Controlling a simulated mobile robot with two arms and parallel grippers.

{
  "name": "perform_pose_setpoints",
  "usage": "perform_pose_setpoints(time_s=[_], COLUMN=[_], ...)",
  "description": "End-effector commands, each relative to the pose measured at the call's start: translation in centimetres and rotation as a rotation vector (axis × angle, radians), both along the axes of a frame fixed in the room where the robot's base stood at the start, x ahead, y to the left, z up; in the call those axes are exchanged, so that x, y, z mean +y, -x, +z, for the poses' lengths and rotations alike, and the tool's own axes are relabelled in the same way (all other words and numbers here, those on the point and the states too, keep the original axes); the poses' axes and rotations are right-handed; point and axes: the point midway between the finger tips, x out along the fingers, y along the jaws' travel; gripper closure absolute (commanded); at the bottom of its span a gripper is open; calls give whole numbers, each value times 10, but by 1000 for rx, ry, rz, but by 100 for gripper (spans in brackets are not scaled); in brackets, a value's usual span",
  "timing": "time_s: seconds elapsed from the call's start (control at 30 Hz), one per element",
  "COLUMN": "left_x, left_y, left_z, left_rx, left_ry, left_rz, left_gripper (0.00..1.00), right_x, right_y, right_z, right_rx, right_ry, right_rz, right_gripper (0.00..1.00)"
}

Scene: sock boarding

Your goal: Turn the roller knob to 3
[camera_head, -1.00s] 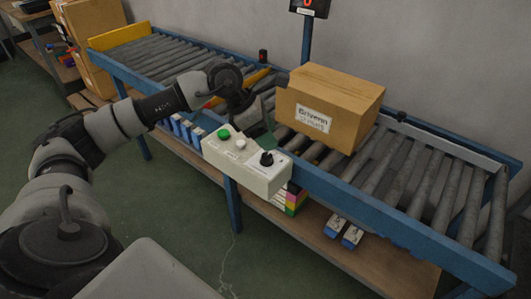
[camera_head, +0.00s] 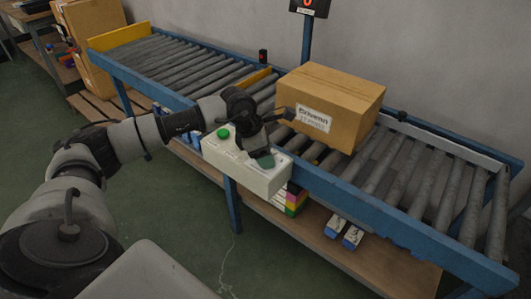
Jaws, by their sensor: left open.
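The pale control box (camera_head: 232,166) is fixed to the front rail of the roller conveyor, with a green button (camera_head: 223,133) on its top left. In the earlier view a black knob shows at the box's right end; now my left gripper covers that spot and the knob's setting cannot be read. My left gripper (camera_head: 277,137) is open over the right half of the box, one finger low at the box top and the other toward the carton. Whether it touches the knob cannot be told. My right gripper is not in view.
A labelled cardboard carton (camera_head: 335,102) sits on the rollers close to the gripper. A display (camera_head: 309,6) on a blue post is cut off at the top, showing part of a red digit. The rollers (camera_head: 425,185) at right are clear. Small boxes lie on the lower shelf.

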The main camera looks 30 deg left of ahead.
Motion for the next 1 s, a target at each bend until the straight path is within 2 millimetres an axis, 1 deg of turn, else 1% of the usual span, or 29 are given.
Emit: perform_pose_setpoints(time_s=[0.23,0.27,0.5,0.57,0.77,0.97,1.0], left_x=[-1,-1,-1,-1,-1,0,-1], left_y=[0,0,0,0,0,-1,-1], left_z=[-1,-1,-1,-1,-1,-2,-2], left_rx=[-1,-1,-1,-1,0,-1,0], left_ry=[1,1,1,1,2,2,2], left_rz=[0,0,0,0,-16,-92,-117], left_gripper=[41,42,79,86,86,86,86], right_x=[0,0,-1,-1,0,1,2], right_y=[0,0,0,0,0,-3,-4], right_z=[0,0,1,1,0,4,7], right_rx=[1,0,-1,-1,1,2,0], right_ry=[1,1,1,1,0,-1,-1], right_rz=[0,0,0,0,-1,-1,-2], right_gripper=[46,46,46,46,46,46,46])
